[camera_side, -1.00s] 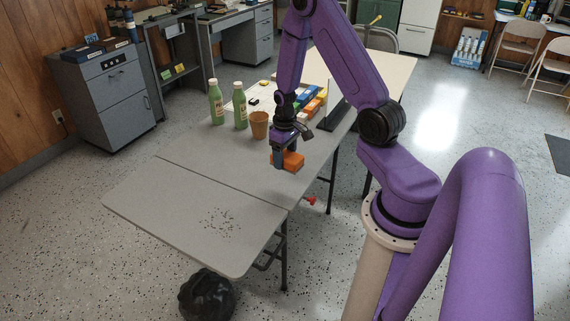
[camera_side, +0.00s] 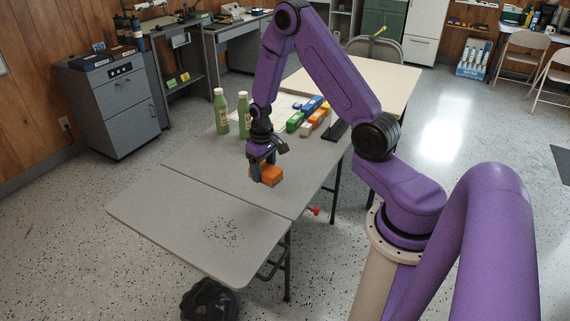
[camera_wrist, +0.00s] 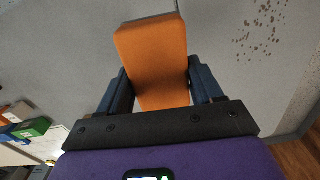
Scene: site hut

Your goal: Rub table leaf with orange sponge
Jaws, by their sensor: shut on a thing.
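My gripper (camera_side: 262,175) is shut on the orange sponge (camera_side: 271,173). The sponge also shows between both fingers in the wrist view (camera_wrist: 152,55). The gripper holds it over the main table top (camera_side: 213,171), near the seam with the leaf; I cannot tell whether it is clear of the surface. The table leaf (camera_side: 165,217) is the grey near section. A patch of brown specks (camera_side: 223,231) lies on it, apart from the sponge. The specks also show at the upper right of the wrist view (camera_wrist: 258,32).
Two green bottles (camera_side: 221,111) stand behind my gripper. Several coloured boxes (camera_side: 309,115) lie farther back on the table. A red knob (camera_side: 314,211) sticks out at the table's right edge. A black bag (camera_side: 209,300) is on the floor below the leaf. The leaf is otherwise bare.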

